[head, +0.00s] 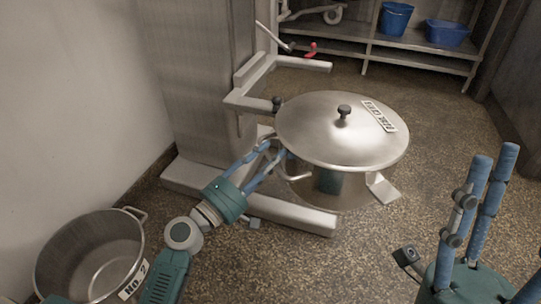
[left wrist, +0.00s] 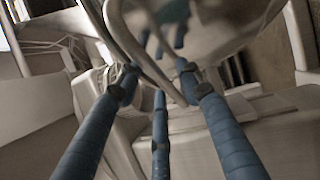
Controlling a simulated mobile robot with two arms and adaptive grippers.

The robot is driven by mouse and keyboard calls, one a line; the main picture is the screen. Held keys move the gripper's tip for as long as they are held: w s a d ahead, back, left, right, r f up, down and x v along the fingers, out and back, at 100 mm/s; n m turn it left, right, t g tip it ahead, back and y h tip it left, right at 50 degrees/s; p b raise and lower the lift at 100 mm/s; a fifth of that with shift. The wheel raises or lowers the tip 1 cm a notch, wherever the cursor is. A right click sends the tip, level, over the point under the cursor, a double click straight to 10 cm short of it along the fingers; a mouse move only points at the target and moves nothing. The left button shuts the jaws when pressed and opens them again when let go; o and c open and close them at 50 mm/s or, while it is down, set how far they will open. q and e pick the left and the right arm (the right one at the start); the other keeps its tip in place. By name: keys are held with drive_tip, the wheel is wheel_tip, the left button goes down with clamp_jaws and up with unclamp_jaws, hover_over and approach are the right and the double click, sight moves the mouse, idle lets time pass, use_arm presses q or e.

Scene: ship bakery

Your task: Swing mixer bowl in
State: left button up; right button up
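The steel mixer bowl (head: 325,187) has a domed lid (head: 315,125) with a black knob and a label. It stands out in front of the mixer column (head: 200,80). A curved handle (head: 292,176) sticks out on its left side. My left gripper (head: 275,152) reaches to the bowl's left side. In the left wrist view its blue fingers (left wrist: 158,80) are spread apart, with a pale curved handle bar (left wrist: 143,50) passing between them; firm contact cannot be seen. My right gripper (head: 480,170) is at the lower right, fingers apart and upward, empty.
An open pot labelled No 2 (head: 90,250) stands on the floor at lower left. The mixer's base foot (head: 290,216) runs along the floor below the bowl. A shelf (head: 420,55) with blue tubs is at the back. Speckled floor right of the bowl is clear.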

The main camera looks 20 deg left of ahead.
use_arm(q)
drive_tip(key=shift+w+d, duration=0.15)
drive_tip(key=shift+w, duration=0.05)
clamp_jaws()
